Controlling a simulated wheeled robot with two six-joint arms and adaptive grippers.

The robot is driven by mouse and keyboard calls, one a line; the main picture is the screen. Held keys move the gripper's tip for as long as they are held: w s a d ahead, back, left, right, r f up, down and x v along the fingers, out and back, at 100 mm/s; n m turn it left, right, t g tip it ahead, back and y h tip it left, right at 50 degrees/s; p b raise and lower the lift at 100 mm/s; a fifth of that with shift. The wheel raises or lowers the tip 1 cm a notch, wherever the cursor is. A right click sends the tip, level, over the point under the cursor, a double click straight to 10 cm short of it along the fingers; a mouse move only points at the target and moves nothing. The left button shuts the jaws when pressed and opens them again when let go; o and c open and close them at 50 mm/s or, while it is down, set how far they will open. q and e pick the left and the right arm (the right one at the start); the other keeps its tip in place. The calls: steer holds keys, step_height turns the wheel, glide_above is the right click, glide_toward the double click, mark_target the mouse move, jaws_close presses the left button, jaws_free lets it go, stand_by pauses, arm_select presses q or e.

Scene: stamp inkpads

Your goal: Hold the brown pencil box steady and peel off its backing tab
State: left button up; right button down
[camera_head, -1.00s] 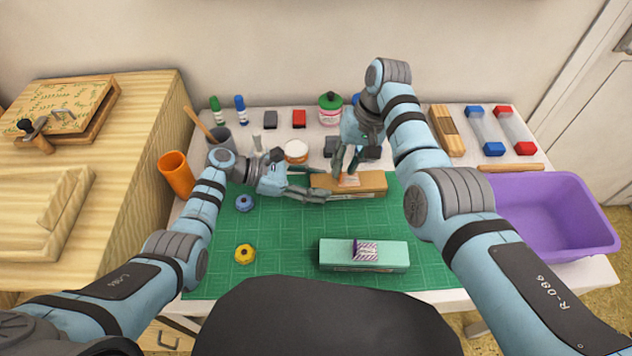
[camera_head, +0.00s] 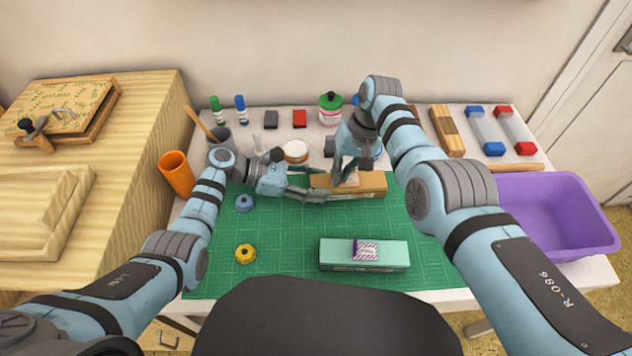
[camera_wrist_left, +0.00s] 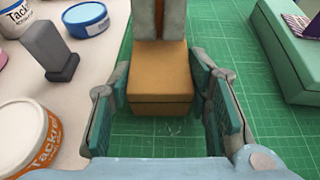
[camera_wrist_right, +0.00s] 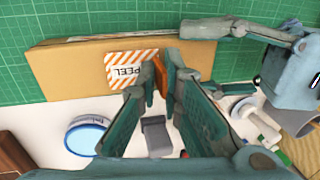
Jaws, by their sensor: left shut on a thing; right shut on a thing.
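The brown pencil box (camera_head: 372,183) lies lengthwise on the green mat (camera_head: 290,255). My left gripper (camera_head: 316,187) is shut across its left end; the left wrist view shows the box (camera_wrist_left: 160,80) between the fingers. In the right wrist view, a white label with orange stripes and the word PEEL (camera_wrist_right: 128,66) lies on the box top. My right gripper (camera_wrist_right: 162,75) is shut at the label's edge, with an orange piece, the backing tab (camera_wrist_right: 163,80), between its fingertips. The fingers hide part of the tab and label.
A mint-green box (camera_head: 340,256) with a striped label lies nearer me on the mat. Blue (camera_head: 244,203) and yellow (camera_head: 245,254) rings lie at left. Tubs, pads and bottles stand behind the mat. A purple bin (camera_head: 560,215) is at right.

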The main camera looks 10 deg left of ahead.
arm_select(q)
steer(key=shift+r, duration=0.1)
arm_select(e)
steer(key=shift+s+a, duration=0.1)
steer(key=shift+a, duration=0.05)
steer(key=shift+r, duration=2.55)
arm_select(q)
steer(key=o, duration=1.2)
steer(key=shift+o, duration=0.2)
